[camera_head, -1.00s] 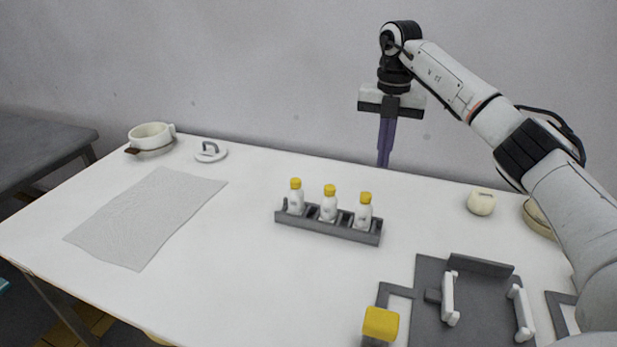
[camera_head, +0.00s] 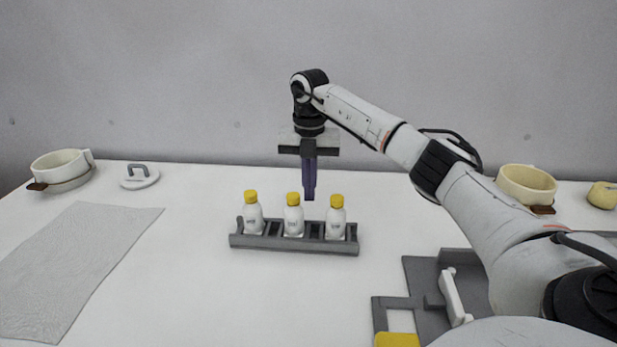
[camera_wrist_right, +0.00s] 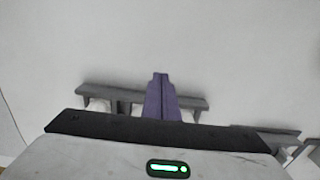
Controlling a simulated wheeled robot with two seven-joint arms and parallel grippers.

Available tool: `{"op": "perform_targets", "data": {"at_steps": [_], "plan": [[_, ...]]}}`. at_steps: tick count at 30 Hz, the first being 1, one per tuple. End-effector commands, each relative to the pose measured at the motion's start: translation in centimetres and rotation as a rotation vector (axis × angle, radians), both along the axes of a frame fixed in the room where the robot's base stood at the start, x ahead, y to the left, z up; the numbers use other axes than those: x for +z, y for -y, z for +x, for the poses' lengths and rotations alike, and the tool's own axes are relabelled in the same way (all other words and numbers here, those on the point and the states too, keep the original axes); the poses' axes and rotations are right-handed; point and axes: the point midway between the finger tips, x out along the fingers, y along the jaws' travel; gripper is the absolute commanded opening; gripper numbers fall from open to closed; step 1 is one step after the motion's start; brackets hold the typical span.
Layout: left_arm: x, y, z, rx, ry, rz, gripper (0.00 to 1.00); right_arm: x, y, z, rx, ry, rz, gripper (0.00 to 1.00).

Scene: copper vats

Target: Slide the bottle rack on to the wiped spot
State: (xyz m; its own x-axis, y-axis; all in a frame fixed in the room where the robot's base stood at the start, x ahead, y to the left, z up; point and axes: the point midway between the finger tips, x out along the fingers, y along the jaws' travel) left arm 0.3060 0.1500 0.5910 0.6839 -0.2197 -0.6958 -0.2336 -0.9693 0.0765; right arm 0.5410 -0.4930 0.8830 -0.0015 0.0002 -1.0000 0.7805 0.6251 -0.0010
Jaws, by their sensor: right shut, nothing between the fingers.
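The dark grey bottle rack (camera_head: 300,246) stands on the white table, holding three white bottles with yellow caps: left (camera_head: 252,215), middle (camera_head: 293,217) and right (camera_head: 336,219). My right gripper (camera_head: 309,196) points down with its purple fingers together and empty. It appears just behind the rack, between the middle and right bottles; contact with the rack cannot be told. In the right wrist view the fingers (camera_wrist_right: 160,78) overlap the rack's long bar (camera_wrist_right: 105,92). A flat grey textured patch (camera_head: 65,265) lies to the left; I cannot tell whether it is the wiped spot. My left gripper is out of view.
A cream pot (camera_head: 62,167) and a white lid (camera_head: 139,178) stand at the back left. Another cream pot (camera_head: 526,182) is at the back right. Table between rack and patch is clear.

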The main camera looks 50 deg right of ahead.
Motion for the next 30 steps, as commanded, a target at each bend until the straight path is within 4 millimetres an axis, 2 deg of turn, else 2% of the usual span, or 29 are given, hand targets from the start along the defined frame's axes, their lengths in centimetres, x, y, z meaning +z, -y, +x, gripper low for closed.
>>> {"op": "perform_targets", "data": {"at_steps": [1,5,6,15,30], "plan": [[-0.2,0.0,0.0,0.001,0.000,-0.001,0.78,-1.4,0.0,-0.1,0.000,-0.004,0.000,0.00],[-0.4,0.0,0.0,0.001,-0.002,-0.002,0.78,-4.2,0.0,-0.1,-0.001,-0.002,0.000,0.00],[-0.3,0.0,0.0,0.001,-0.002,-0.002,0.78,-3.7,-0.4,-0.4,0.002,0.003,0.000,0.00],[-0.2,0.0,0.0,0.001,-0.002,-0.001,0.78,-3.6,-2.7,-2.2,0.000,0.001,0.000,0.00],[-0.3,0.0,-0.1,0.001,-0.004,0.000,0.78,-3.6,-3.2,-2.4,0.000,0.001,0.001,0.00]]}}
